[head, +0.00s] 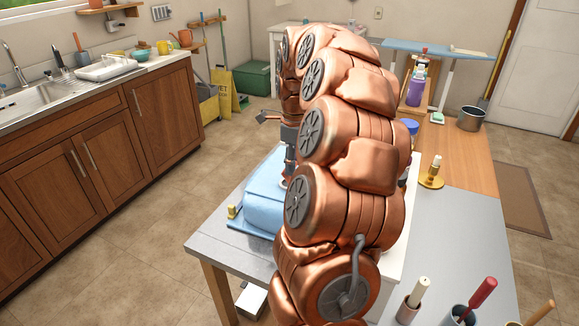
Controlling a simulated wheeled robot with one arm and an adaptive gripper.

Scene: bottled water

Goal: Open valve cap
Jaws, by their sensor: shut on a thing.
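A light-blue water container (265,200) sits on the grey table, partly behind my copper arm. My gripper (289,172) points down at the container's upper right side, beside the arm. Its fingertips are small and partly hidden. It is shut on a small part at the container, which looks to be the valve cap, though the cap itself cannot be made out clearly.
A brass stand (432,174), a metal pot (471,118) and a purple bottle (416,90) are to the right. Handled tools (481,297) stand at the front right. Floor at left is clear.

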